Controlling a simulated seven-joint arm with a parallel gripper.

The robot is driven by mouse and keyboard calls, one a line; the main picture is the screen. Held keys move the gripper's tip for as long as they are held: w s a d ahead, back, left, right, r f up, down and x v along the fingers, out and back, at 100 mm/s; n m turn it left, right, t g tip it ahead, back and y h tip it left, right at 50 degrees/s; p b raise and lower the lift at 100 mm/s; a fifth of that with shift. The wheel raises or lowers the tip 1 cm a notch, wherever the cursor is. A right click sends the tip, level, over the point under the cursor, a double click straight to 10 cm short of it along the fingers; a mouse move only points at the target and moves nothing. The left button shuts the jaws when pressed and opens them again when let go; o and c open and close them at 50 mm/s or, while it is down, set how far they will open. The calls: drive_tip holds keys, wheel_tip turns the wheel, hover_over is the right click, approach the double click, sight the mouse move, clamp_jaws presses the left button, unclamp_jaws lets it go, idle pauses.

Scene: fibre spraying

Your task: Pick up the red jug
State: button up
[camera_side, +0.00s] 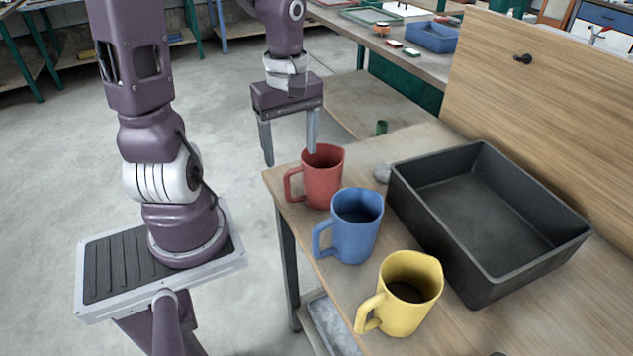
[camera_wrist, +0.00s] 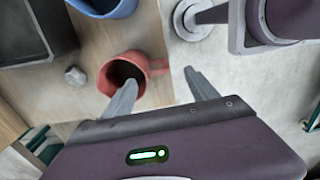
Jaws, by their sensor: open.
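The red jug (camera_side: 324,180) stands upright at the near-left corner of the wooden table, its handle towards the left. In the wrist view the red jug (camera_wrist: 107,73) shows from above, with its dark opening and its handle to the right. My gripper (camera_side: 290,157) is open and empty, its fingers pointing down. One finger appears over the jug's rim and the other is left of the jug, past the table edge. In the wrist view my gripper (camera_wrist: 160,80) has one fingertip close to the jug; I cannot tell whether they touch.
A blue jug (camera_side: 357,232) stands right beside the red one, and a yellow jug (camera_side: 407,297) stands nearer. A black tray (camera_side: 434,237) lies to the right. A wooden board (camera_side: 560,100) rises at the back.

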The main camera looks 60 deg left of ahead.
sight(295, 198)
drive_tip(key=f, duration=1.1)
drive_tip(key=shift+w+a+f, duration=0.1)
drive_tip(key=shift+w+f, duration=0.1)
drive_tip(key=shift+f, duration=0.15)
clamp_jaws()
